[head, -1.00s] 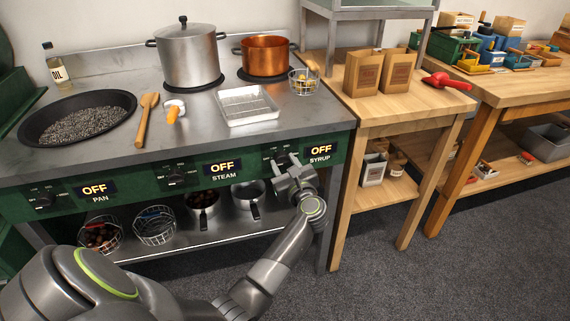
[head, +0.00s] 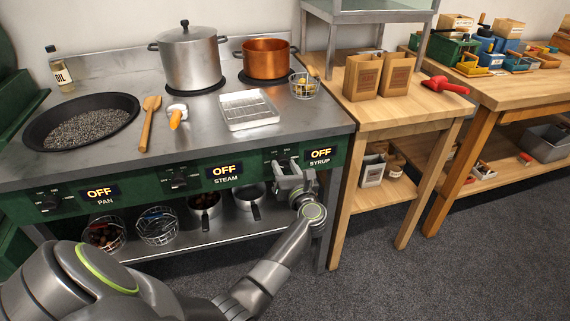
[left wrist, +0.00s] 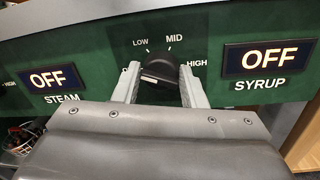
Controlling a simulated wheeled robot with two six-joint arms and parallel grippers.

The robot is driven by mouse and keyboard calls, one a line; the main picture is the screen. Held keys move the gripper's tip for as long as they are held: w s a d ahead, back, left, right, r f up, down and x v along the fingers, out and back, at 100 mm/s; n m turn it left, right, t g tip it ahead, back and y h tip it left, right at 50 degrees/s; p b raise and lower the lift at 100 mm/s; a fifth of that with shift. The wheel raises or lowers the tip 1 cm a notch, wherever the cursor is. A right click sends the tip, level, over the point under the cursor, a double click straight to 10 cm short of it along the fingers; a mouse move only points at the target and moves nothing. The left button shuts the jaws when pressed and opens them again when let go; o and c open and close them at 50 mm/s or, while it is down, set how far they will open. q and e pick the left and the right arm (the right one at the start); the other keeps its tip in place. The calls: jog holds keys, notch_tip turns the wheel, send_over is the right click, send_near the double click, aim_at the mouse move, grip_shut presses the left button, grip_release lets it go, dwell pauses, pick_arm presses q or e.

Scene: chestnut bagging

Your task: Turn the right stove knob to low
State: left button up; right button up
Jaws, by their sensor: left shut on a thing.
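The right stove knob is the black syrup knob (left wrist: 160,72) on the green front panel, under LOW, MID and HIGH marks in the left wrist view. Its syrup display (head: 320,155) reads OFF; this display also shows in the left wrist view (left wrist: 268,58). My left gripper (head: 284,166) reaches the panel, and its two fingers stand on either side of the knob, shut on it (left wrist: 158,78). In the head view the gripper mostly hides the knob. My right gripper is not in view.
The steam knob (head: 179,180) and pan knob (head: 48,201) sit further left, with displays reading OFF. A copper pot (head: 266,58), a steel pot (head: 190,60) and a wire tray (head: 248,109) stand on the stove. A wooden table (head: 400,110) stands to the right.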

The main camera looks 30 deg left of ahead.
pick_arm(q)
jog(key=m+p, duration=0.3)
jog(key=m, duration=0.2)
jog(key=shift+d, duration=0.1)
jog(key=shift+m, duration=0.7)
jog(key=shift+f+m+t+p, duration=0.1)
jog(key=shift+m+t+p, duration=0.3)
jog(key=shift+m+p, duration=0.1)
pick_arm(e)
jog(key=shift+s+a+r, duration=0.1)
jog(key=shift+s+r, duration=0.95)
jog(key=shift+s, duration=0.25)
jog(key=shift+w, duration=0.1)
pick_arm(q)
jog(key=o, duration=1)
jog(key=shift+w, duration=0.15)
jog(key=shift+c, duration=0.2)
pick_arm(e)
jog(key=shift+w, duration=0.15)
pick_arm(q)
jog(key=shift+f, duration=0.1)
